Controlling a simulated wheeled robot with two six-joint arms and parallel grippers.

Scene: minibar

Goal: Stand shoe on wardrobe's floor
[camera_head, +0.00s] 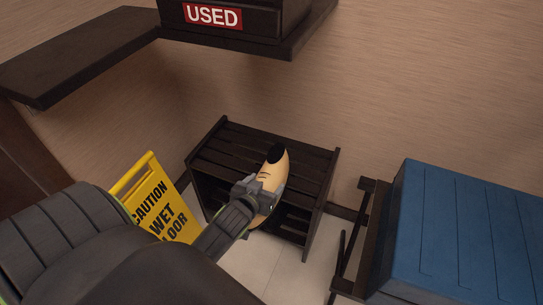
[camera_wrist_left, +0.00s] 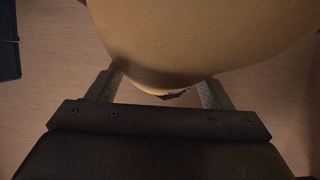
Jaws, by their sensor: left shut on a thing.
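A tan shoe (camera_head: 270,178) with a dark opening is held in my left gripper (camera_head: 261,192), which is shut on it. The shoe is tilted, its dark end pointing up and away, and it appears in front of the slatted dark wooden rack (camera_head: 225,141). I cannot tell whether it touches the rack. In the left wrist view the shoe's tan surface (camera_wrist_left: 200,40) fills the top, between the two fingers. No part is clearly recognisable as the wardrobe or its floor. My right gripper is out of view.
A yellow wet-floor sign (camera_head: 166,205) stands left of the rack. A blue-topped box (camera_head: 465,225) on a dark frame is at the right. A dark cabinet with a USED label (camera_head: 213,16) and a dark shelf (camera_head: 80,58) are above. Pale floor shows below the rack.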

